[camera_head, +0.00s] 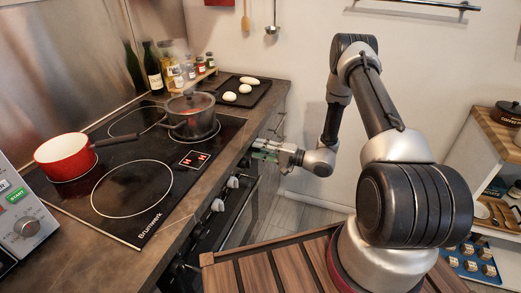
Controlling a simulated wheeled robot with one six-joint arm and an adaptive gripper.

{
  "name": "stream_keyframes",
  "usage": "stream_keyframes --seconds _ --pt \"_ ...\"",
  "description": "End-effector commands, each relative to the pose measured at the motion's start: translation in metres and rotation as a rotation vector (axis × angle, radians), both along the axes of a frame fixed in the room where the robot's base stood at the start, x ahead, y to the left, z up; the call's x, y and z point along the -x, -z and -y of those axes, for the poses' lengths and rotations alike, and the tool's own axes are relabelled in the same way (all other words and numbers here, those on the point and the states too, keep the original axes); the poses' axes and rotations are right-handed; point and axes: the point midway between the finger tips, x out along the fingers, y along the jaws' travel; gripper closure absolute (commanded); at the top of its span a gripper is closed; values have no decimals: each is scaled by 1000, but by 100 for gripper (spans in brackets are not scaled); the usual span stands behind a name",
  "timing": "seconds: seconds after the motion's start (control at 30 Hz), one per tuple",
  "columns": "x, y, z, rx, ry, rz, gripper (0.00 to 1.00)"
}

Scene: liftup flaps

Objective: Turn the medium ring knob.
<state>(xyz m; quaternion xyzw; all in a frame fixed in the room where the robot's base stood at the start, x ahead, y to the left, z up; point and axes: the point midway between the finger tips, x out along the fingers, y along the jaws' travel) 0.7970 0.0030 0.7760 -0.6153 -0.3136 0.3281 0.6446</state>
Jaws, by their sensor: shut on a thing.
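The black cooktop (125,175) has several ring markings and control knobs along its front edge. Two pale knobs show uncovered, a nearer one (218,205) and one farther along (233,182). My gripper (262,152) is at the stove front, beyond these two, near the far right corner of the cooktop. It is shut on a knob there, which the fingers mostly hide. I cannot tell which way this knob is turned or read any marking for the medium ring.
A red saucepan (66,158) sits on the left ring and a lidded pot (191,117) on the back right ring. A dark tray (245,92) with pale food lies beyond. A microwave (22,222) stands at lower left. The oven front (238,212) is below the knobs.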

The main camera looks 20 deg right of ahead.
Motion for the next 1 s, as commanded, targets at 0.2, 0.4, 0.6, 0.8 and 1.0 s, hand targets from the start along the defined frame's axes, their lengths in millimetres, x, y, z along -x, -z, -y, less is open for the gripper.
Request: stream_keyframes --seconds 0.2,0.4,0.6,0.8,1.0 --pt "1 1 0 30 -1 38 92" --pt "1 1 0 37 -2 48 92" --pt "1 1 0 38 -2 47 92" --pt "1 1 0 37 -2 47 47" --pt "1 1 0 37 -1 49 47"
